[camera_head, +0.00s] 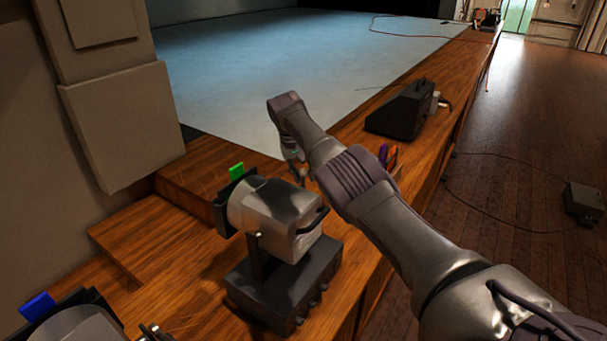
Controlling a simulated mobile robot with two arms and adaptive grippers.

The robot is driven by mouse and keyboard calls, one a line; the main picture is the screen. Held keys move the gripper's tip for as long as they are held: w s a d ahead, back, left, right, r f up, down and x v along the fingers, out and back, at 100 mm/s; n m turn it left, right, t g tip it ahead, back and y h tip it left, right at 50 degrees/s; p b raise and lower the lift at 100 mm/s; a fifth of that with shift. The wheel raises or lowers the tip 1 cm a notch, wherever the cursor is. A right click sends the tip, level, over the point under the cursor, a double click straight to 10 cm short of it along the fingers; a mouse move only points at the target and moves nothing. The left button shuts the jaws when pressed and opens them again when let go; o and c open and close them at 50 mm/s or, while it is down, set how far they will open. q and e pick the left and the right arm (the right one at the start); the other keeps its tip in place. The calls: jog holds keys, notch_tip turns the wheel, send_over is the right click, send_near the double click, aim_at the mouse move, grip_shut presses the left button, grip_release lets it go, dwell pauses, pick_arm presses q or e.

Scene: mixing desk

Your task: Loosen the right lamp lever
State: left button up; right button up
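The right lamp (272,212) is a silver spotlight with a green filter (237,172) at its back left, standing on a black base (284,287). Its lever cannot be made out clearly. My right arm reaches in from the lower right, and my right gripper (298,174) points down just behind the lamp's upper right side. Its fingers are small and partly hidden, so I cannot tell whether they are open or touch the lamp. Thin dark metallic parts at the bottom edge may be the tips of my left gripper (153,332); their state is unclear.
A second silver lamp (78,326) with a blue filter (38,307) is cut off at the lower left. A black desk unit (400,112) stands farther along the wooden ledge. Grey wall panels (122,122) rise at the left. The pale stage floor beyond is mostly clear.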

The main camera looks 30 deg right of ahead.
jog(key=shift+o, duration=1.3)
jog(key=shift+f, duration=0.15)
pick_arm(q)
jog(key=shift+a, duration=0.15)
jog(key=shift+w, duration=0.1)
pick_arm(e)
jog(key=v, duration=1.2)
